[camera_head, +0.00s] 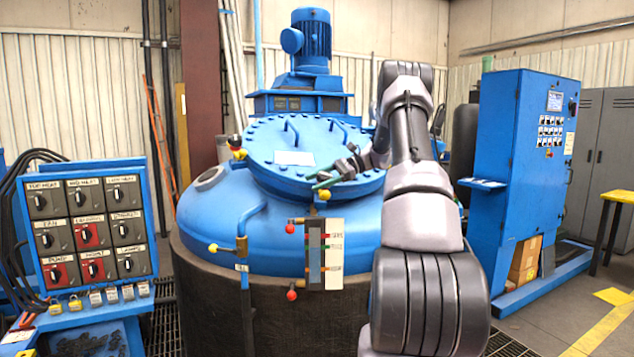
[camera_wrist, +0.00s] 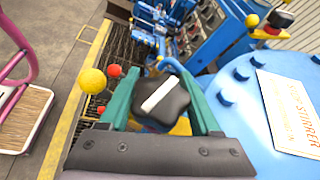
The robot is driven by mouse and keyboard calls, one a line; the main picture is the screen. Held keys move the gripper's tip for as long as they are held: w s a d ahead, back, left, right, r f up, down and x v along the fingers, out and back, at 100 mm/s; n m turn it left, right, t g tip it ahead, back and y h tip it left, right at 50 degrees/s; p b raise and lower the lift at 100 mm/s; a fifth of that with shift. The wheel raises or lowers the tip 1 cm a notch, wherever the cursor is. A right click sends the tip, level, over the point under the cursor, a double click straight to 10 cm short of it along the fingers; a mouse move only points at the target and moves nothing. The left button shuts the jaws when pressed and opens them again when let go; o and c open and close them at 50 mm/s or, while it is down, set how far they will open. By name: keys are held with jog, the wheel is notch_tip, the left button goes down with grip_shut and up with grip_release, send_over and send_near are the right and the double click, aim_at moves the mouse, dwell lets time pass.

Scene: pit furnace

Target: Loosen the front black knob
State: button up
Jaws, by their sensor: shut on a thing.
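The front black knob (camera_wrist: 172,108) has a lobed rim and a white stripe across its top. In the wrist view it sits between the green fingers of my gripper (camera_wrist: 160,88), which are shut on it from two sides. In the head view my gripper (camera_head: 325,182) is at the front right edge of the blue vessel lid (camera_head: 262,150). There the knob is mostly hidden by the gripper, and I cannot make it out clearly. A yellow ball (camera_head: 324,195) shows just below the gripper.
Another black knob (camera_head: 235,141) stands at the lid's left edge. The lid has bolts, handles and a white label (camera_wrist: 290,112). A sight gauge (camera_head: 325,255) and red ball handles are below my gripper. A switch panel (camera_head: 88,230) is left, a blue cabinet (camera_head: 520,150) right.

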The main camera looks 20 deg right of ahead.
dwell(0.5)
jog(key=o, duration=1.4)
jog(key=shift+c, duration=0.2)
jog(key=v, duration=1.1)
